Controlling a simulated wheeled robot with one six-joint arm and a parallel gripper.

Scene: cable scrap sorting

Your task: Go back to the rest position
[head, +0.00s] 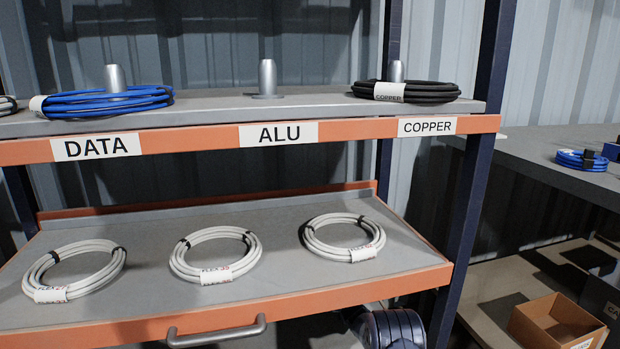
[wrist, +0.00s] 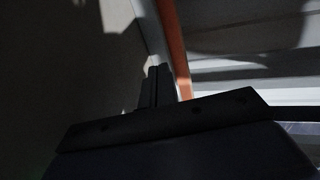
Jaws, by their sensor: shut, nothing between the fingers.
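My gripper (wrist: 156,72) shows in the wrist view as two dark fingers side by side, shut with nothing between them. The wrist view is dark; an orange edge (wrist: 174,45) runs just beyond the fingertips. I cannot make out my gripper in the head view. In the head view a blue cable coil (head: 75,105) lies around the DATA peg and a black coil (head: 432,92) around the COPPER peg. The ALU peg (head: 267,78) is bare. Three white coils lie on the lower shelf, at left (head: 107,270), middle (head: 250,262) and right (head: 312,240).
The rack has an orange-edged upper shelf (head: 200,138) and a lower shelf with a grey handle (head: 216,334). A dark upright (head: 478,170) stands at right. Beyond it, a grey table (head: 530,160) bears a small blue coil (head: 572,160); a cardboard box (head: 530,330) sits below.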

